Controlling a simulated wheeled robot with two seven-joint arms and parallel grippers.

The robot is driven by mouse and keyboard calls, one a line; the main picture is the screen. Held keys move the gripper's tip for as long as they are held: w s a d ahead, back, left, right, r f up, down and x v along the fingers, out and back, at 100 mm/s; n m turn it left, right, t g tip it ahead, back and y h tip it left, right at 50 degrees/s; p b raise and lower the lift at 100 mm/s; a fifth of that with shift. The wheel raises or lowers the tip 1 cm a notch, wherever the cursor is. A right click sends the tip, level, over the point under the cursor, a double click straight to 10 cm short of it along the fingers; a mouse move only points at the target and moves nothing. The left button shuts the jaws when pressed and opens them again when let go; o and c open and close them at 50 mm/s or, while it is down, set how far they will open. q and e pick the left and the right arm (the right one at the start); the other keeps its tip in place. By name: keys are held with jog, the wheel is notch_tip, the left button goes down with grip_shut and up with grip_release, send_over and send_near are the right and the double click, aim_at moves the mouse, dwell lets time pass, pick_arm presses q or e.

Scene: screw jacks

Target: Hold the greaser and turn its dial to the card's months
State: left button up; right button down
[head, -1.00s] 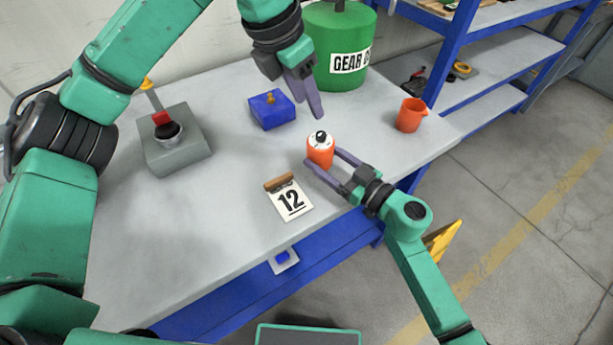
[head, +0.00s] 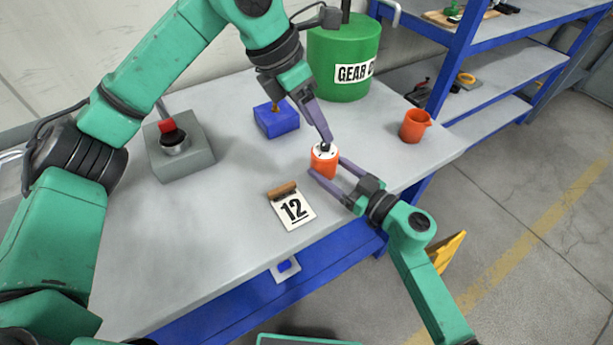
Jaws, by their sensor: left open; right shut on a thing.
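The greaser (head: 323,166) is a small orange cylinder with a white top, upright on the grey table. Its dial (head: 325,149) is a dark knob on the white top, partly hidden by my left fingers. My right gripper (head: 326,172) is shut on the greaser's body from the lower right. My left gripper (head: 326,143) is open and points down, its fingertips at the dial; I cannot tell whether they touch it. The card (head: 293,210) reads 12 and stands in a brown holder in front of the greaser. The dial's marks are too small to read.
A blue block (head: 276,119) with a brass tip, a grey box with a red-topped knob (head: 181,152), a green GEAR drum (head: 343,62) and an orange jug (head: 414,125) stand around. The table (head: 230,225) is clear left of the card.

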pick_arm(q)
notch_tip(320, 180, down, 4)
jog(key=s+m+g+h, duration=0.2)
jog(key=m+g+h, duration=0.1)
jog(key=h, duration=0.2)
jog(key=t+h, duration=0.6)
jog(key=h, duration=0.2)
send_near(320, 146)
jog(key=shift+m, duration=0.4)
jog(key=x, duration=1.1)
jog(key=shift+r, duration=0.1)
grip_shut()
